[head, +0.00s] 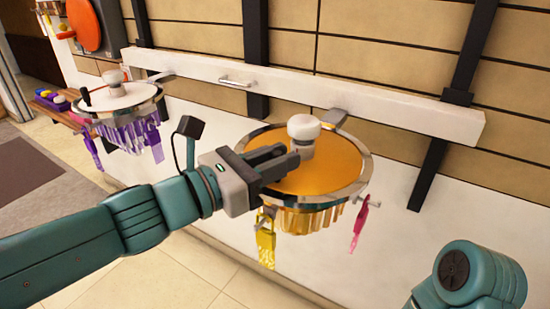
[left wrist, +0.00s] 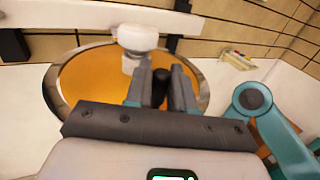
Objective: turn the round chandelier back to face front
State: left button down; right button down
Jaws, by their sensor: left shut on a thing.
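The round chandelier (head: 330,180) with an orange top, silver rim and white knob (head: 304,128) hangs at the wall rail in the middle of the head view. Amber crystals hang below, with a yellow tag (head: 265,240) and a pink one (head: 361,222) at its rim. My left gripper (head: 288,160) is over the orange top beside the knob, shut on a black upright peg. The peg (left wrist: 160,88) shows between the fingers in the left wrist view, in front of the white knob (left wrist: 138,38). My right gripper is not visible.
A second round chandelier (head: 118,97) with a white top and purple crystals hangs at the left. The white rail (head: 390,106) runs along the wall behind both. A shelf with small colored items (head: 52,98) is at the far left. Floor below the amber crystals is clear.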

pick_arm(q)
jog(key=c, duration=1.1)
grip_release()
jog(key=shift+w+d+f, duration=0.1)
jog(key=shift+w+d, duration=0.05)
jog(key=p+v, duration=0.1)
jog(key=v, duration=1.5)
jog(key=shift+s+a, duration=0.2)
